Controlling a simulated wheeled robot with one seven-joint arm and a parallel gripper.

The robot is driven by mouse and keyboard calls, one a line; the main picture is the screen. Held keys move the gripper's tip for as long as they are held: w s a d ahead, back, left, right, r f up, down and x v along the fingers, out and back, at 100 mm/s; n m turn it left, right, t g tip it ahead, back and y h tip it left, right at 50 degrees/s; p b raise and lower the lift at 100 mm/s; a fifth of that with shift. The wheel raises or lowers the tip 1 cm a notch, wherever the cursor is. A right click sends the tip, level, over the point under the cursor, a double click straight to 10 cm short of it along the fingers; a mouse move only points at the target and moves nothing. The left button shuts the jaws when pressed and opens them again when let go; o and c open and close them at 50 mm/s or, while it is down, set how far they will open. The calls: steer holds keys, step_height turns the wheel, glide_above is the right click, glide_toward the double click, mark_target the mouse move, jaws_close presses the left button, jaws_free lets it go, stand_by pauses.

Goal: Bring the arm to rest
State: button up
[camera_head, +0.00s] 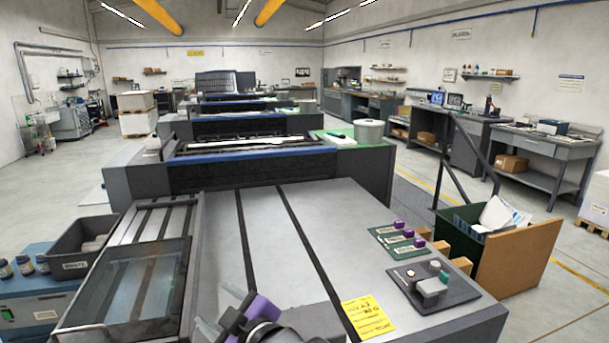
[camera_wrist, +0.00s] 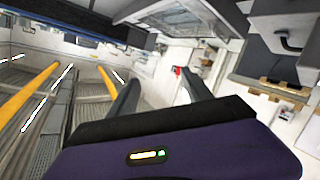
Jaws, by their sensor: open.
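My arm shows at the bottom edge of the head view, low over the front of the grey machine top (camera_head: 285,225). Its purple and dark grey end, with my gripper (camera_head: 238,312), is partly cut off by the frame. In the wrist view the purple gripper body fills the lower part, and my gripper's two dark fingers (camera_wrist: 157,88) stand apart with nothing between them. The wrist view is tilted and looks across the room, with roof beams at the left.
Purple-capped items (camera_head: 408,233) lie on green pads at the machine's right, near a grey control pad (camera_head: 450,293) and a yellow note (camera_head: 367,317). A clear hinged cover (camera_head: 135,290) and a waste bin (camera_head: 88,250) are at left. A paper-filled bin (camera_head: 465,250) stands right.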

steer(key=s+d+f+m+t+h, duration=0.2)
steer(key=s+d+m+t+h, duration=0.15)
steer(key=s+d+m, duration=0.65)
steer(key=s+d+f+m+t+h, duration=0.4)
steer(key=s+d, duration=0.4)
steer(key=d, duration=0.5)
steer(key=s+d+f+g+h, duration=0.1)
steer(key=s+d, duration=0.3)
steer(key=s, duration=0.4)
steer(key=s+d+f+g+h, duration=0.1)
steer(key=s+d, duration=0.3)
steer(key=s, duration=0.5)
steer(key=s+d+f+m+g+h, duration=0.1)
steer(key=s+d, duration=0.4)
steer(key=s, duration=0.3)
steer(key=shift+s, duration=0.4)
steer(key=shift+g, duration=0.25)
